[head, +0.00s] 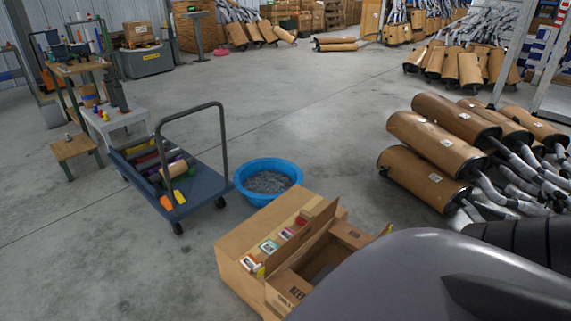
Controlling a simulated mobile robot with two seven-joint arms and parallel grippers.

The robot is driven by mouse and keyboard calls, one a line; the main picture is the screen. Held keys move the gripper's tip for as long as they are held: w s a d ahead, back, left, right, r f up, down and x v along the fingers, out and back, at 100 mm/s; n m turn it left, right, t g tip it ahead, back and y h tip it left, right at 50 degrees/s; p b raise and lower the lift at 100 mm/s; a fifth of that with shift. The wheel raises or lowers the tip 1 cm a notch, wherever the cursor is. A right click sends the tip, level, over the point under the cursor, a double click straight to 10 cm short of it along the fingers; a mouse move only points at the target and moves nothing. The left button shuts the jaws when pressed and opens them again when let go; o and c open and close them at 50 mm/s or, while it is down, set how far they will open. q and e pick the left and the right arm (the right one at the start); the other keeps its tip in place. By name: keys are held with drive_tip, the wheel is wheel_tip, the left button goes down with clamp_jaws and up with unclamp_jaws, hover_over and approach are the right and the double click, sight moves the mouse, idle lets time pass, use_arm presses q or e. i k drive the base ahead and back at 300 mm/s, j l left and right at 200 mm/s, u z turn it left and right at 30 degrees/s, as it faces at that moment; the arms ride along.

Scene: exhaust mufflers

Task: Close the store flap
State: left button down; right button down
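An open cardboard box (237,262) stands on the floor at the bottom centre of the head view. A brown flap or panel (312,240) stands raised and slanted across its middle, beside a row of small coloured packets (284,234) on its left. The right part of the box is open, with a dark hollow inside and smaller flap edges around it. I cannot tell which panel is the store flap. Its lower right is hidden behind a large grey rounded shape, which seems part of my own body. Neither of my grippers shows.
A blue tub (268,197) of grey bits stands just behind the box. A blue cart (198,192) with a tall handle stands to its left. Brown mufflers (437,140) are piled at the right. The floor left of the box is clear.

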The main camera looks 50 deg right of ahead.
sight(280, 256)
drive_tip(key=i+z, duration=0.1)
drive_tip(key=z, duration=0.3)
drive_tip(key=i+j+z, duration=0.1)
drive_tip(key=z, duration=0.3)
drive_tip(key=i+j+z, duration=0.1)
drive_tip(key=z, duration=0.3)
drive_tip(key=i+j+z, duration=0.15)
drive_tip(key=z, duration=0.25)
drive_tip(key=i+j+z, duration=0.25)
drive_tip(key=z, duration=0.15)
drive_tip(key=i+j+z, duration=0.25)
drive_tip(key=z, duration=0.15)
